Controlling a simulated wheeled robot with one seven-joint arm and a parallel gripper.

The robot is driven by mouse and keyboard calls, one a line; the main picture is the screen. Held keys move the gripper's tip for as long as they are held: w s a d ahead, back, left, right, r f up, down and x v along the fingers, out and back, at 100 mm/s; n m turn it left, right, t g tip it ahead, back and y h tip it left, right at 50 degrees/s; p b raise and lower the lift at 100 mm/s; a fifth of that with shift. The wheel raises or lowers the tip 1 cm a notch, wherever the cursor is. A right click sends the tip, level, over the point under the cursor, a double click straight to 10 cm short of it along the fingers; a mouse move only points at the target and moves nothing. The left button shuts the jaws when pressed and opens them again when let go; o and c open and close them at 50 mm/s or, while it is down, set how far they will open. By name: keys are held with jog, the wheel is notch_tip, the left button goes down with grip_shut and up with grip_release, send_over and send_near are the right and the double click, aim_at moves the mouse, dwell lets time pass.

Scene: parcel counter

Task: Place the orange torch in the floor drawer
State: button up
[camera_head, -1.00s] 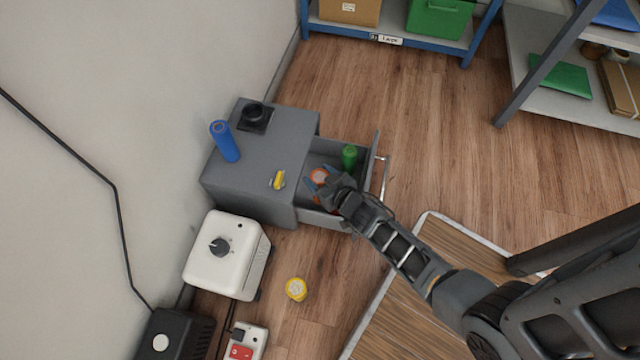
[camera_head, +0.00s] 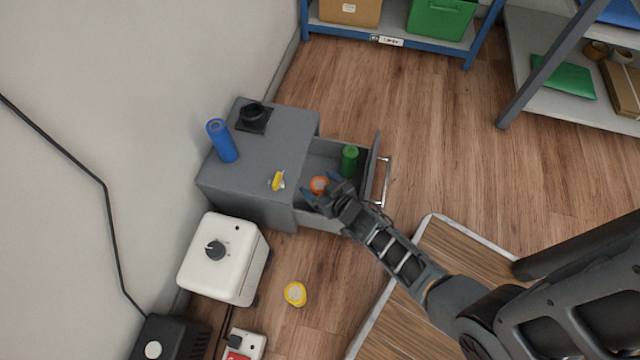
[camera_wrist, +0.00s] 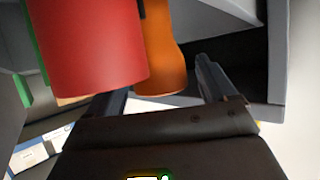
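The orange torch (camera_head: 319,185) stands in the open floor drawer (camera_head: 324,222) of the grey cabinet. My gripper (camera_head: 322,189) is at the drawer, its fingers spread either side of the torch's near side. In the wrist view, the orange torch (camera_wrist: 162,55) shows beyond and between the fingertips (camera_wrist: 165,88), with a clear gap to the right finger. The fingers look open and not pressed on it. A red cylinder (camera_wrist: 90,45) is close to the camera at the left and hides part of the torch; my gripper hides it in the head view.
A green cylinder (camera_head: 349,160) stands in the drawer's back part. A blue cylinder (camera_head: 222,142) and a yellow item (camera_head: 277,181) are on the cabinet (camera_head: 262,165). A white box (camera_head: 222,260) and a yellow roll (camera_head: 295,294) are on the floor nearby.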

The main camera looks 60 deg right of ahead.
jog(key=shift+s+a+r+p, duration=0.1)
jog(key=shift+s+r+p, duration=0.15)
jog(key=shift+r+p, duration=0.1)
jog(key=p+v, duration=0.4)
jog(key=v, duration=0.7)
jog(key=shift+s+a, duration=0.1)
jog(key=shift+s, duration=0.15)
jog(key=s+a+r+n+t+y, duration=0.1)
jog(key=s+a+r, duration=0.35)
jog(key=r, duration=0.45)
jog(key=s+a+r+n+t+y, duration=0.1)
jog(key=s+a+r, duration=0.35)
jog(key=r, duration=0.35)
jog(key=s+r+n+y, duration=0.1)
jog(key=s+r, duration=0.1)
jog(key=r, duration=0.9)
jog(key=s+a+r+n+y, duration=0.1)
jog(key=s+r, duration=0.2)
jog(key=r, duration=0.8)
jog(key=shift+a+t, duration=0.35)
jog(key=shift+t, duration=0.05)
